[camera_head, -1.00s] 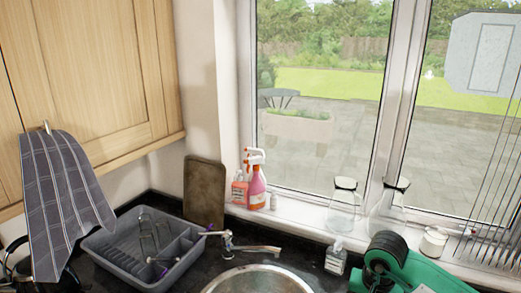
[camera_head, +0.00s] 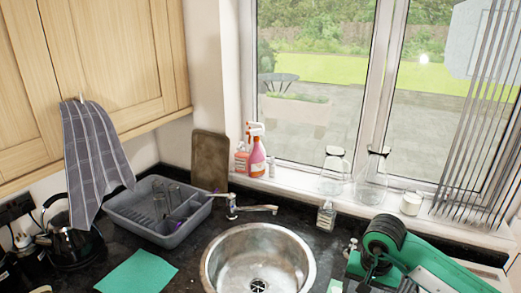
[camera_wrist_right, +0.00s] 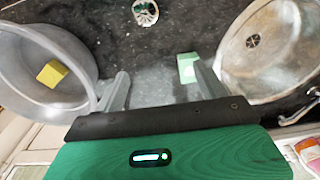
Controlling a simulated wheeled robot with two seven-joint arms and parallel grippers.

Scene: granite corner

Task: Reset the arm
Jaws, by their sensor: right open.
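My right arm (camera_head: 405,255), green with black joints, comes in from the lower right of the head view, above the right part of the counter. My right gripper (camera_wrist_right: 163,90) shows in the right wrist view with its two grey fingers spread apart and nothing held between them. A small light green block (camera_wrist_right: 187,68) lies on the dark counter beyond the right-hand finger. My left gripper is in neither view.
The round metal sink (camera_head: 222,240) is at the bottom middle; it also shows in the wrist view (camera_wrist_right: 285,85). A grey dish rack (camera_head: 125,212), glass bottles (camera_head: 371,182) and soap bottle (camera_head: 326,217) stand around.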

